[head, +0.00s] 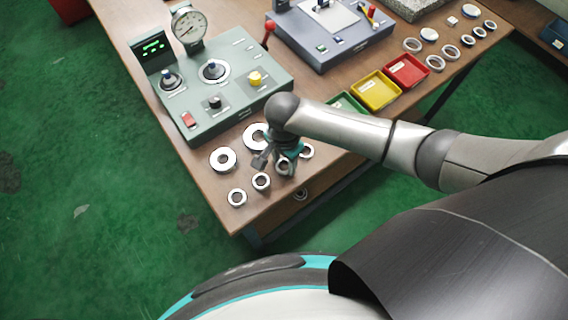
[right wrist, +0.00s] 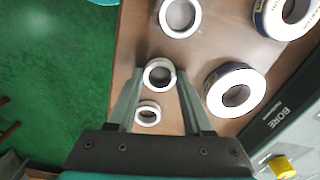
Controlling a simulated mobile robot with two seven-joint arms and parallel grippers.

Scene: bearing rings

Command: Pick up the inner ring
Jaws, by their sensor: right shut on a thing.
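Several pale metal rings lie at the near end of the wooden bench. My right gripper (head: 273,166) reaches down among them in the head view. In the right wrist view its two fingers (right wrist: 160,82) are closed on the sides of a small silver ring (right wrist: 159,63), taken as the inner ring. A ring shows by the gripper in the head view (head: 284,169), partly covered by it. Another small ring (right wrist: 148,104) lies just behind the held one. A further small ring (right wrist: 180,3) lies ahead of the fingers. Whether the held ring touches the bench is unclear. My left gripper is out of view.
Larger thick rings (head: 223,150) lie beside the green-grey gauge panel (head: 235,100). Small rings (head: 237,189) lie near the front edge. More rings lie at the far right.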

